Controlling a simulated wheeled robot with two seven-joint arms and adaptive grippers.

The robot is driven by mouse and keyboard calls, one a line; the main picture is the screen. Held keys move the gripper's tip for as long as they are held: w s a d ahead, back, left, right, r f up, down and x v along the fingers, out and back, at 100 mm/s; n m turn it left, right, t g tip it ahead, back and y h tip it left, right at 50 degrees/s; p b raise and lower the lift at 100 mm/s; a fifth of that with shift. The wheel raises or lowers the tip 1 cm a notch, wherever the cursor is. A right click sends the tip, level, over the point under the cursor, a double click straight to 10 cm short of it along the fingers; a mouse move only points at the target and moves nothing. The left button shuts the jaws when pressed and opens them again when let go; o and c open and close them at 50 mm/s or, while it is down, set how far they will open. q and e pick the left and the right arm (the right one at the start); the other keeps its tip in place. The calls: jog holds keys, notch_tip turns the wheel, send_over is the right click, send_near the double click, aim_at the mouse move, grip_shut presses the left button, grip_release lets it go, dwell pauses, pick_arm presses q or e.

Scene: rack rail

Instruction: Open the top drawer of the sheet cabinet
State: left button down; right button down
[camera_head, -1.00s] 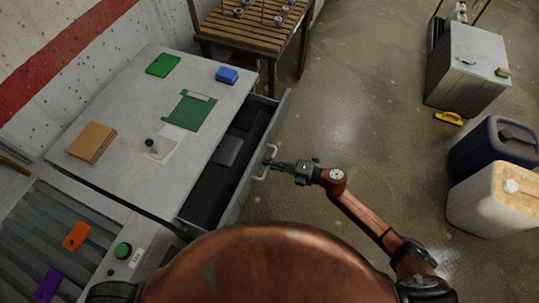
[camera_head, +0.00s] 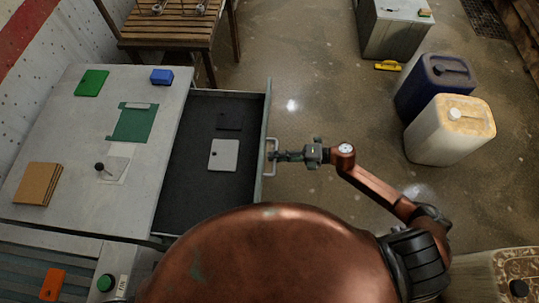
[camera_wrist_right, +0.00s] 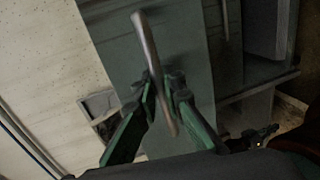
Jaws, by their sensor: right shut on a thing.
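The sheet cabinet (camera_head: 60,130) stands at the left in the head view, and its top drawer (camera_head: 190,190) is pulled well out to the right. The drawer has a dark lining and holds a light grey flat piece (camera_head: 224,155) and a dark flat piece (camera_head: 230,121). My right gripper (camera_head: 275,157) is shut on the drawer's metal handle (camera_head: 271,171) at the drawer's front. In the right wrist view the green fingers (camera_wrist_right: 162,100) sit on both sides of the handle bar (camera_wrist_right: 146,45). My left gripper is not in view.
On the cabinet top lie a green block (camera_head: 91,83), a blue block (camera_head: 161,76), a green sheet (camera_head: 132,124) and a brown stack (camera_head: 37,184). A slatted wooden table (camera_head: 165,30) stands behind. A white canister (camera_head: 450,130) and a blue canister (camera_head: 435,85) stand right; floor between is clear.

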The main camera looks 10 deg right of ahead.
dwell(0.3)
jog(key=c, duration=2)
grip_release()
jog(key=shift+c, duration=0.2)
jog(key=v, duration=1.2)
jog(key=shift+d+f, duration=0.1)
jog(key=shift+f, duration=0.05)
